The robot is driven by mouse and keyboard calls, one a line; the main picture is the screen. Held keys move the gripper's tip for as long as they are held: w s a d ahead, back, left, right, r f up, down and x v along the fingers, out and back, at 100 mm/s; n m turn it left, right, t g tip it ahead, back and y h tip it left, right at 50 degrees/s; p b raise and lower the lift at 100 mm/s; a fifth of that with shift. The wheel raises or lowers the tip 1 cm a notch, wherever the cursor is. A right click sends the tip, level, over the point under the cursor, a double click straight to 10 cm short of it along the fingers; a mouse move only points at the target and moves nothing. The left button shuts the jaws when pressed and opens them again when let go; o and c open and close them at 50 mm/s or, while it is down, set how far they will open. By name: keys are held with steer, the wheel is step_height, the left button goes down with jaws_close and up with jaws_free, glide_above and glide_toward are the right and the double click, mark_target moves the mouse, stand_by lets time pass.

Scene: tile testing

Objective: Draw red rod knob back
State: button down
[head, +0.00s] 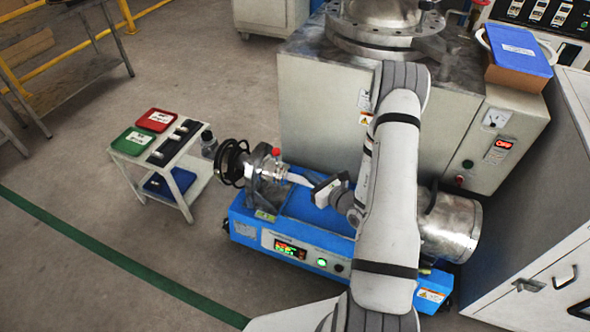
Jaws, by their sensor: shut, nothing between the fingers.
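A small red knob (276,152) sits on top of the metal fixture (266,178) at the left end of a blue bench machine (290,222). The rod that would carry the knob is too small to make out. My gripper (291,177) reaches in from the right with its pale fingers shut and empty. The fingertips are just right of the fixture and appear a little below and right of the knob. I cannot tell whether they touch the fixture.
A large grey machine (320,120) stands behind the blue one. A small white table (185,160) with red and green trays is at the left. A blue-lidded box (520,50) sits at the upper right. The floor at lower left is clear.

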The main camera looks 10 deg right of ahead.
mark_target(279, 153)
steer(key=b+x, duration=0.3)
steer(key=x, duration=0.9)
steer(key=shift+w+a, duration=0.3)
steer(key=shift+w, duration=0.25)
